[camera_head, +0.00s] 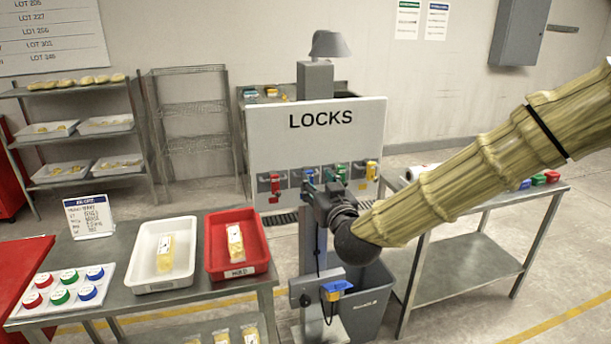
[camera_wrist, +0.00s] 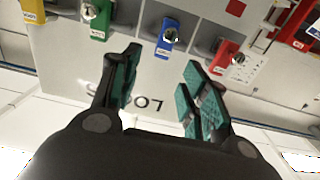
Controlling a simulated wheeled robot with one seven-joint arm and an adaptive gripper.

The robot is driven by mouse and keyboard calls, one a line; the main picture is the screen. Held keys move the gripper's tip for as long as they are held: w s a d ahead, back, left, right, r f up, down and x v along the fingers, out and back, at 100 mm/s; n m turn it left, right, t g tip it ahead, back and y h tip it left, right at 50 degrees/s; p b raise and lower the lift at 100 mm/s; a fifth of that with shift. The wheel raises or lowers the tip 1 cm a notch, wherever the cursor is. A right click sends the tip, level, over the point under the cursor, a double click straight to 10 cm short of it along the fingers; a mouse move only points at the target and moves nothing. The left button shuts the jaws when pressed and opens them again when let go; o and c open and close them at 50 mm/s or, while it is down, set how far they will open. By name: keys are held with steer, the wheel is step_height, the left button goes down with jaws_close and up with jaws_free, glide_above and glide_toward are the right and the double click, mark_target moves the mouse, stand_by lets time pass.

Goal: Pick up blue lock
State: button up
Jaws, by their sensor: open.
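The blue lock (camera_wrist: 168,40) hangs on the LOCKS board (camera_head: 262,150), between the green lock (camera_wrist: 98,22) and the red lock (camera_wrist: 221,56). In the wrist view, which shows the board upside down, it lies just beyond my fingertips, roughly between them. My gripper (camera_wrist: 162,62) is open, and nothing is between its fingers. In the head view the blue lock (camera_head: 309,175) shows just above my gripper (camera_head: 314,190), which partly covers the board's lower edge. Whether the fingers touch the lock cannot be told.
A yellow lock (camera_head: 371,170) hangs at the board's right end. A table at left holds a white tray (camera_head: 140,268) and a red tray (camera_head: 215,256). A grey bin (camera_head: 365,305) stands below my arm. Another table (camera_head: 470,222) stands at right.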

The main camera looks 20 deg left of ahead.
mark_target(310, 174)
steer(key=shift+f+p+x, duration=0.2)
steer(key=shift+p+x, duration=0.5)
steer(key=shift+x, duration=0.65)
steer(key=shift+f+p+x, duration=0.2)
steer(key=shift+p+x, duration=0.45)
steer(key=shift+x, duration=0.7)
steer(key=shift+a, duration=0.1)
jaws_close()
